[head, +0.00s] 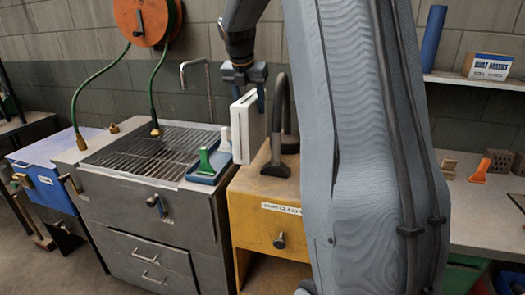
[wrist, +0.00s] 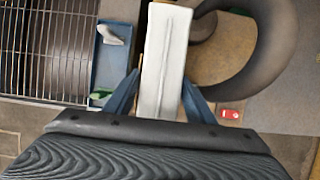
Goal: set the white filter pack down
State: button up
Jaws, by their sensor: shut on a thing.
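The white filter pack (head: 244,130) is a thin white block, held upright in the head view. My gripper (head: 244,84) is above it and shut on its upper part. In the wrist view the filter pack (wrist: 164,58) lies between the two blue fingers of my gripper (wrist: 160,98). It hangs near the left edge of a yellow cabinet (head: 255,235), beside a thick dark curved hose (head: 281,130). I cannot tell whether its lower end touches anything.
A blue tray (head: 203,176) with a green-handled brush (head: 205,162) is just left of the pack. Further left is a metal grate (head: 155,150) on a grey unit. The hose takes up much of the cabinet top. A red object (wrist: 231,114) shows in the wrist view.

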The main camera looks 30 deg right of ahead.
jog(key=shift+f+p, duration=0.65)
jog(key=shift+f, duration=3.2)
jog(key=o, duration=1.4)
jog(key=shift+f, duration=0.15)
jog(key=shift+o, duration=0.2)
